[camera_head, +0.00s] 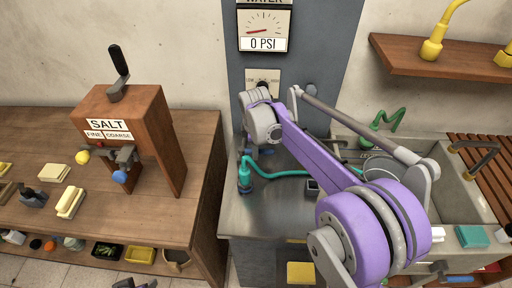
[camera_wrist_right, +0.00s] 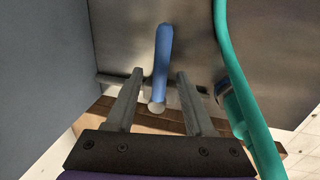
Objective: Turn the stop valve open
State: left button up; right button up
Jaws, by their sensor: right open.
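A blue lever handle (camera_wrist_right: 162,55), apparently the stop valve's, stands in front of a grey metal surface in the right wrist view. A pale round piece shows at its lower end. My right gripper (camera_wrist_right: 157,95) is open, with one finger on each side of the handle's lower part. Gaps show on both sides, so it does not grip it. In the head view my purple right arm hides the valve and most of the gripper. A water gauge (camera_head: 264,30) on the grey panel reads 0 PSI.
A green hose (camera_wrist_right: 240,80) runs close to the right finger; it also crosses the steel counter (camera_head: 262,215). A sink (camera_head: 465,190) is at the right. A wooden bench (camera_head: 205,150) with a salt dispenser (camera_head: 125,105) stands at the left.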

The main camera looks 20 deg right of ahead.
jog(key=shift+c, duration=0.2)
grip_shut()
dwell(1.1)
